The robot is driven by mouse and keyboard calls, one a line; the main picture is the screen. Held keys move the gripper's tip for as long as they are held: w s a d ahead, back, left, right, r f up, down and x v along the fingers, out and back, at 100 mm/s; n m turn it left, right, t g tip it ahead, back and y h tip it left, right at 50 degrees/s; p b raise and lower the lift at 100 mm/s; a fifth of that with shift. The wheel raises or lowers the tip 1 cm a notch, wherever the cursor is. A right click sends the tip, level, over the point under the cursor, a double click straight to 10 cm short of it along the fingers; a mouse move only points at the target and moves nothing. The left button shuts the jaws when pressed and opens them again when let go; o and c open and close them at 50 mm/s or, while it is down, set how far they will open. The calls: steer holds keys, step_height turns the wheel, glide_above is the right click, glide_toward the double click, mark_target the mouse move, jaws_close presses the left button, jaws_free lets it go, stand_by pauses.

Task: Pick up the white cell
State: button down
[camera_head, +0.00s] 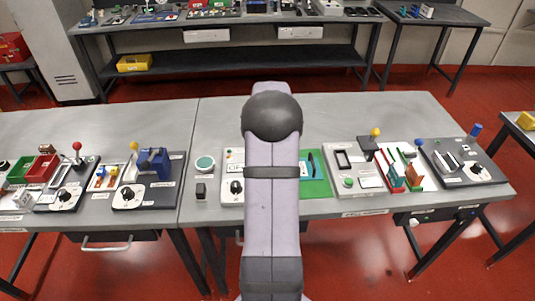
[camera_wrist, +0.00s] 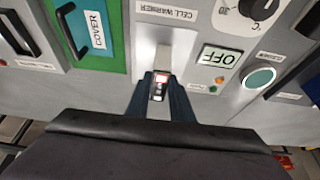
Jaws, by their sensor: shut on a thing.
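In the wrist view my gripper (camera_wrist: 161,80) points at the panel labelled CELL WARMER, with its two dark blue fingers close together. A small piece with whitish, red and dark parts, seemingly the white cell (camera_wrist: 158,88), is between the fingers, and they are shut on it. Most of it is hidden by the fingers. A pale upright strip (camera_wrist: 163,58) on the warmer panel (camera_wrist: 205,22) is just beyond the fingertips. I cannot tell whether the cell touches the panel. In the head view my own arm hides the gripper and the cell.
The warmer's display (camera_wrist: 218,62) reads OFF, with a dial (camera_head: 236,187) beside it. A green board (camera_head: 318,186) with a teal COVER (camera_wrist: 94,29) stands on the other side. Several panels with upright levers stand left and right on the grey table (camera_head: 380,108). The table's back strip is clear.

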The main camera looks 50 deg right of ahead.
steer(key=shift+r+p, duration=1.55)
steer(key=shift+r, duration=0.85)
